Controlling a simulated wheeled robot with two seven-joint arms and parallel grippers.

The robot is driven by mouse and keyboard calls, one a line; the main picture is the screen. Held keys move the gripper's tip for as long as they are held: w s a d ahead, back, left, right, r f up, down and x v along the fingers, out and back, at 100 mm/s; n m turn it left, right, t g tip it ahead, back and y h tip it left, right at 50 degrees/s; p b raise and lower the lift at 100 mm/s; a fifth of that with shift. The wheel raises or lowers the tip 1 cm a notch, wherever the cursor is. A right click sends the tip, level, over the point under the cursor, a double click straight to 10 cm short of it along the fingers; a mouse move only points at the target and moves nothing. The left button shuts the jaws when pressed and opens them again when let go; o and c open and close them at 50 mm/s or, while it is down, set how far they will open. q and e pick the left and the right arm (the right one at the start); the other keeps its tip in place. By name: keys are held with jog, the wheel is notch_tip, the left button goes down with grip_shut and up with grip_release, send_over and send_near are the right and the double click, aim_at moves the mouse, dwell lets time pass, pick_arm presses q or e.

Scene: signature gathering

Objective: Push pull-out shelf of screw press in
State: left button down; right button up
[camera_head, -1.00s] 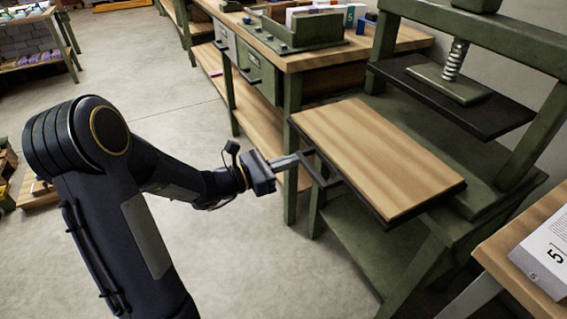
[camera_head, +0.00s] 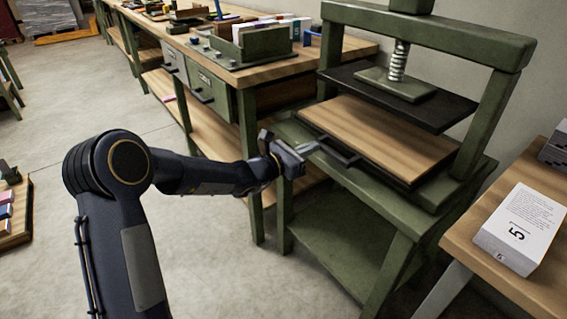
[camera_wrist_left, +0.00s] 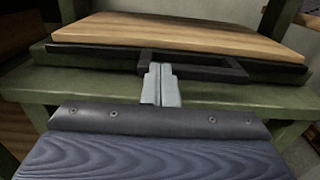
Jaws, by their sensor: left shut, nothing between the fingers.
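The screw press (camera_head: 480,110) is a green frame with a metal screw and a dark upper plate. Its pull-out shelf (camera_head: 385,135), a light wood board on a dark tray, lies largely between the uprights, under the plate. The shelf's dark handle (camera_head: 338,152) faces my left gripper (camera_head: 308,148). The left gripper is shut and empty, its fingertips at the handle. In the left wrist view the fingers (camera_wrist_left: 160,84) reach the handle bar (camera_wrist_left: 192,72), with the wood board (camera_wrist_left: 180,35) behind it. Whether they touch is hard to tell. My right gripper is out of view.
A workbench (camera_head: 240,75) with drawers and a green organiser (camera_head: 252,48) stands left of the press.

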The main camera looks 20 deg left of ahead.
aim_at(335, 135)
pick_arm(q)
jog(key=x, duration=0.5)
jog(key=shift+r, duration=0.2)
